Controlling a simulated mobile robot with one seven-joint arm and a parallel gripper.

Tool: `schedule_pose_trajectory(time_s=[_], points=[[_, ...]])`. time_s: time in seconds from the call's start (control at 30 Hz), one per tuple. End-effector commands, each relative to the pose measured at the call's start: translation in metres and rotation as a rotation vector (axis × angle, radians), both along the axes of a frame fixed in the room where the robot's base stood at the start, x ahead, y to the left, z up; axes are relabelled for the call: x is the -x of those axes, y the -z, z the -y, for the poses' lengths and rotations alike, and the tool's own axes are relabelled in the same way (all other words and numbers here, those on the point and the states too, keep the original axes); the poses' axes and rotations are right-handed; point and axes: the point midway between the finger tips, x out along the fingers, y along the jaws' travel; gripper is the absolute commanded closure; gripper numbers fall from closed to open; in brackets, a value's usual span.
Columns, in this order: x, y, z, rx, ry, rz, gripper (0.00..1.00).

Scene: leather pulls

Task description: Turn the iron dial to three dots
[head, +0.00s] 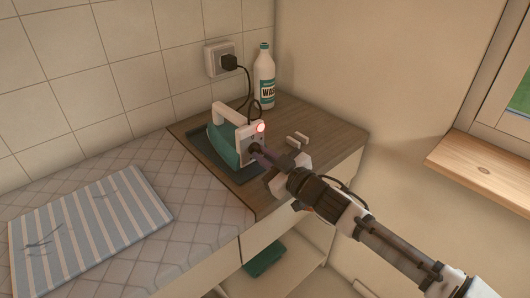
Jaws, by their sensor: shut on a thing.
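The iron (226,143), teal and white, stands upright on its heel on a dark mat (203,151) on the wooden counter. A red light (261,127) glows on its side facing me. My gripper (258,150) reaches in from the lower right and is shut on the dark dial (254,148) low on that side. The fingers cover most of the dial, and its dot marks are too small to read.
A white bottle (264,80) with a teal label stands behind the iron. The iron's cord runs to a plug (229,63) in the wall socket. A striped cloth (90,225) lies on the quilted surface at left. A window sill (490,165) juts out at right.

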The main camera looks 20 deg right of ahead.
Motion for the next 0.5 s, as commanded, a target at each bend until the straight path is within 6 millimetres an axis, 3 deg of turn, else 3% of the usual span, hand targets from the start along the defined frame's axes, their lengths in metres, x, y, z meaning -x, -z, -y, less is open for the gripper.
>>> schedule_pose_trajectory(time_s=[0.5], points=[[0.0003,-0.0001,-0.0007,-0.254,0.000,-0.094,1.00]])
